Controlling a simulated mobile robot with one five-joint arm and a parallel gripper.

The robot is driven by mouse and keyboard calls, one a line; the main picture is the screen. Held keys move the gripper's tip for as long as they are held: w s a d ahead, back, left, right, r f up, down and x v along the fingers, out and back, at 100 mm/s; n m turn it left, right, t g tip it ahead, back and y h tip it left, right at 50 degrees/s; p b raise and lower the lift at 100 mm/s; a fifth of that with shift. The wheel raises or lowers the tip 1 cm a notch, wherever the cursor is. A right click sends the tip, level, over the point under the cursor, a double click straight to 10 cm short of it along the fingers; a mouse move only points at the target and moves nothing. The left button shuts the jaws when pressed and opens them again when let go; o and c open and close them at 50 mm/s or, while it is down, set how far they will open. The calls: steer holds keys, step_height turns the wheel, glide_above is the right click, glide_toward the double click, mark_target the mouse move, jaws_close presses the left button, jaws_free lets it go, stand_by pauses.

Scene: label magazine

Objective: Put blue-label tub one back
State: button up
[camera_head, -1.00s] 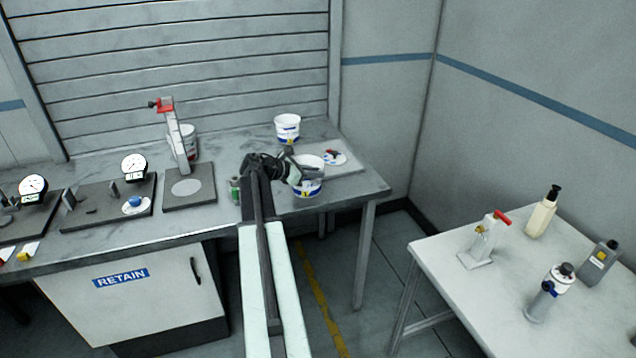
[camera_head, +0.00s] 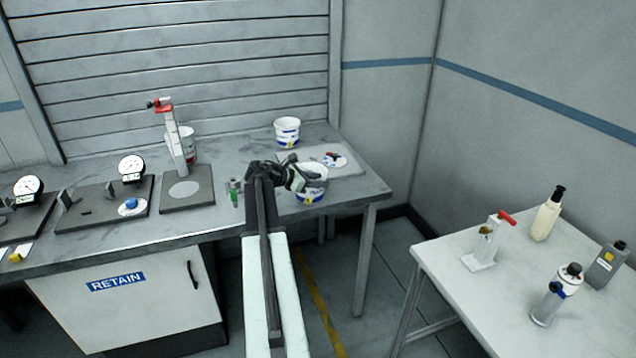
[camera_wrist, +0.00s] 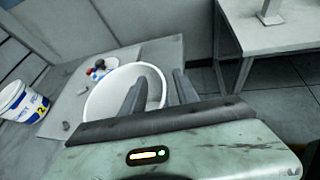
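A white tub with a blue and yellow label (camera_head: 309,198) stands near the front right of the bench; its number is too small to read. In the wrist view its round opening (camera_wrist: 107,102) faces up and looks empty. My gripper (camera_head: 312,180) is at its rim. In the wrist view my gripper (camera_wrist: 160,90) has one finger inside the tub and the other outside, with a visible gap between them. A second white tub (camera_head: 287,132), also blue and yellow labelled, stands at the back; its label reads 2 in the wrist view (camera_wrist: 22,101).
A light grey board (camera_head: 348,163) with small red, blue and white items (camera_head: 334,160) lies behind the front tub. A green cylinder (camera_head: 235,195) and a red-topped press (camera_head: 178,140) stand left. A side table (camera_head: 440,262) with bottles is at right.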

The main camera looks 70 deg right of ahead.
steer(key=shift+w+r, duration=0.1)
steer(key=shift+r, duration=0.1)
steer(key=p+v, duration=0.5)
steer(key=v, duration=0.6)
steer(key=shift+w+a, duration=0.25)
steer(key=shift+a, duration=0.1)
steer(key=shift+r, duration=0.1)
